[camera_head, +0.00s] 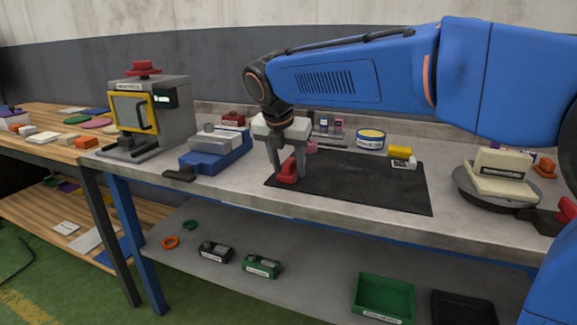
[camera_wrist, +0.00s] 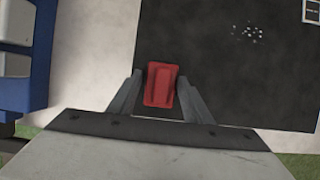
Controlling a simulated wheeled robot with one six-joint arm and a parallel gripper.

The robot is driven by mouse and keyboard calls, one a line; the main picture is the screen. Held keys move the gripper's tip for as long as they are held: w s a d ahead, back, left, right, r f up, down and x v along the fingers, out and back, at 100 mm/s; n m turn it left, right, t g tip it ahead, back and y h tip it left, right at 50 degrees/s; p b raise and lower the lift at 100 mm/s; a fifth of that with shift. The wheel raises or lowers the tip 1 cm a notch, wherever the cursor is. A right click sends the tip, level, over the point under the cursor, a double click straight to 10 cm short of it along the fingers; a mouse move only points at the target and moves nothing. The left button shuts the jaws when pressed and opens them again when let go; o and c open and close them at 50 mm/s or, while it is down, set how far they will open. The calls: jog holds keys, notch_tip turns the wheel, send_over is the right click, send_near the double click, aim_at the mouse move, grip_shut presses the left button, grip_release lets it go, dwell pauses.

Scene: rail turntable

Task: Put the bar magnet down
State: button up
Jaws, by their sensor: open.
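The bar magnet, a small red block, lies at the front left corner of the black mat. It shows between my fingers in the head view (camera_head: 287,172) and in the wrist view (camera_wrist: 161,84). My gripper (camera_head: 287,178) is low over the mat with its fingers on either side of the magnet. In the wrist view my gripper (camera_wrist: 160,95) is open, with a narrow gap beside the magnet. The black mat (camera_head: 350,185) lies flat on the grey bench. Part of the magnet is hidden by a finger in the head view.
A blue device (camera_head: 215,152) stands left of the mat, beside a grey machine (camera_head: 172,120) with a yellow frame. A round tin (camera_head: 370,139) and a yellow block (camera_head: 400,152) stand at the back. A turntable (camera_head: 480,190) stands at right. The mat's middle is clear.

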jog(key=shift+d+f, duration=0.15)
jog(key=shift+f, duration=0.05)
jog(key=v, duration=1.2)
jog(key=shift+r, duration=0.4)
jog(key=shift+w, duration=0.1)
